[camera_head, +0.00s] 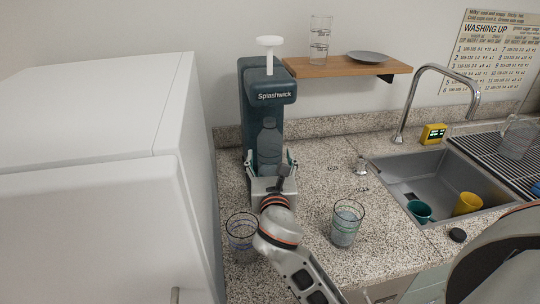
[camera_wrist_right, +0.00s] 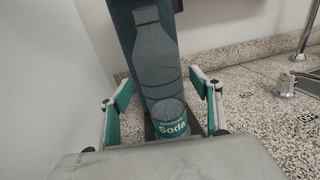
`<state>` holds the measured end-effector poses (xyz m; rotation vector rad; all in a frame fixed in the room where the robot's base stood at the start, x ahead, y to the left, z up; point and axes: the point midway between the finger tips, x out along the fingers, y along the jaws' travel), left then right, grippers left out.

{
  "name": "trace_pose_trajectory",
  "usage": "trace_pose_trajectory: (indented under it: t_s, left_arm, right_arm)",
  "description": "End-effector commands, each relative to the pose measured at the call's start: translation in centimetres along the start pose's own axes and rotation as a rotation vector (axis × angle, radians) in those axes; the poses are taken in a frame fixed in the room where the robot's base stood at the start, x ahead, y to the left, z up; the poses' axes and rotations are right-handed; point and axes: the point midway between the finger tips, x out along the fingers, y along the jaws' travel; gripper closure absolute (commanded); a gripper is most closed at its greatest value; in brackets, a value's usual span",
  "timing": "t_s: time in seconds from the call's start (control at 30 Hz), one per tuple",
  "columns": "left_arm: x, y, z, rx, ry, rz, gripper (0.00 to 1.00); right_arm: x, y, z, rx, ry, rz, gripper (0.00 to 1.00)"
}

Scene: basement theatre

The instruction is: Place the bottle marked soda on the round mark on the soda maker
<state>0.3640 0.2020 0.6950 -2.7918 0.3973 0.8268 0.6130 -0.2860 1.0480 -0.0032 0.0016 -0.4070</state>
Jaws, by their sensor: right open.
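The soda maker (camera_head: 283,88), dark teal with a white knob on top, stands against the back wall on the counter. The bottle marked soda (camera_head: 269,147) stands upright in front of its column; in the right wrist view the grey, see-through bottle (camera_wrist_right: 157,65) carries a teal "Soda" label low down. My right gripper (camera_head: 270,158) is open, with one finger on each side of the bottle. Small gaps show between its fingers (camera_wrist_right: 164,95) and the bottle. The round mark and the bottle's bottom are hidden. My left gripper is out of view.
A white cabinet (camera_head: 100,180) closes off the left side. Glasses stand at the front left (camera_head: 242,240) and right of my arm (camera_head: 345,225). The sink (camera_head: 440,172) with two cups lies at the right. A wooden shelf (camera_head: 345,67) hangs to the right of the soda maker.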

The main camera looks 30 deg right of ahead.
Motion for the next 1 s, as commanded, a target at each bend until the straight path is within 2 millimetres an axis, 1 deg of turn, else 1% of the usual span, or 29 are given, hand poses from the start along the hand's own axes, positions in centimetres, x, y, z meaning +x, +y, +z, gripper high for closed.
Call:
trace_pose_trajectory:
  t_s: [0.03, 0.3, 0.4, 0.5, 0.7, 1.0]
  left_arm:
    - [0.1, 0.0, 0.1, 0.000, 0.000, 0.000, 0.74]
    - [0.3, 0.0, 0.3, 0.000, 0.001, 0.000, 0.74]
    - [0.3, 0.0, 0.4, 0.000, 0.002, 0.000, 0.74]
    - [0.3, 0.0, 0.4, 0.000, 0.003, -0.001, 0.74]
    - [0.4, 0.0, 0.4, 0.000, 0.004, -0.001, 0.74]
    - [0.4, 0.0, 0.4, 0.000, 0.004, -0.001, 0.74]
  right_arm:
    - [-1.1, 0.0, -0.1, 0.002, 0.002, 0.001, 0.36]
    - [-6.6, 0.0, -0.1, 0.002, 0.003, 0.001, 0.36]
    - [-8.2, 0.0, -0.1, 0.003, 0.002, 0.001, 0.36]
    - [-9.4, 0.0, -0.1, 0.002, 0.002, 0.000, 0.36]
    - [-10.3, 0.0, 0.0, 0.002, 0.001, 0.000, 0.36]
    - [-10.3, 0.0, 0.1, 0.002, 0.000, 0.000, 0.36]
